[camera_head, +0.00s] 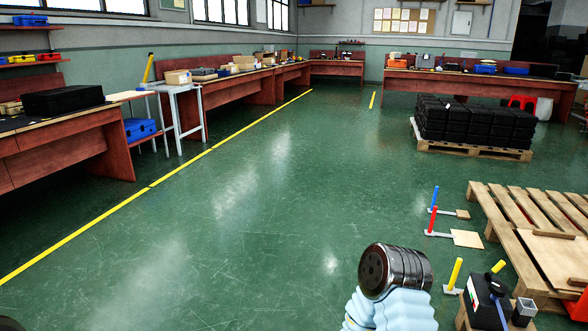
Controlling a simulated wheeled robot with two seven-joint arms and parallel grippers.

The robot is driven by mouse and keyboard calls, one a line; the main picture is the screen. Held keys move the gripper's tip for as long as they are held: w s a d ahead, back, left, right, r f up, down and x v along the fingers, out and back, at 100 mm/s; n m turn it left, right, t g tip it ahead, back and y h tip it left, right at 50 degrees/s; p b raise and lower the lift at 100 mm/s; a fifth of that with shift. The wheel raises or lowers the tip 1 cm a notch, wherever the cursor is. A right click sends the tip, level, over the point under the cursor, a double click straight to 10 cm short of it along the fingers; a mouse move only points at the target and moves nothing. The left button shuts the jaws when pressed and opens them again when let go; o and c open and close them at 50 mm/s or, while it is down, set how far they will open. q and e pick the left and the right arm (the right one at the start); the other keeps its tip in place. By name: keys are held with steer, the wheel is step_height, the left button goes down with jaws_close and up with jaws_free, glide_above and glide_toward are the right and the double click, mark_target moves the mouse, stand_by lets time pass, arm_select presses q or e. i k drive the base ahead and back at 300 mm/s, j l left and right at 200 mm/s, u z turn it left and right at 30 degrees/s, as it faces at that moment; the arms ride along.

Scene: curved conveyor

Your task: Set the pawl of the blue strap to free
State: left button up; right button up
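A blue upright handle (434,197) stands on a small grey base beside the wooden pallet at the right. A like red handle (432,219) stands just in front of it. A black box (482,303) at the lower right has a dark blue knob or lever (497,290) on it. I cannot tell which of these belongs to the blue strap, and no strap or pawl is distinct. A dark metal cylinder with a pale blue ribbed sleeve rises at bottom centre; it seems to be part of my arm. No gripper fingers show.
A wooden pallet (481,199) lies at the right. Yellow posts (454,274) and a metal block (525,309) are near the black box. Another pallet (474,150) bears stacked black cases. Workbenches (62,146) line the left and back walls.

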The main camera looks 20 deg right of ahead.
mark_target(501, 263)
steer(key=i+l+z, duration=0.15)
steer(key=i+z, duration=0.85)
steer(key=z, duration=0.15)
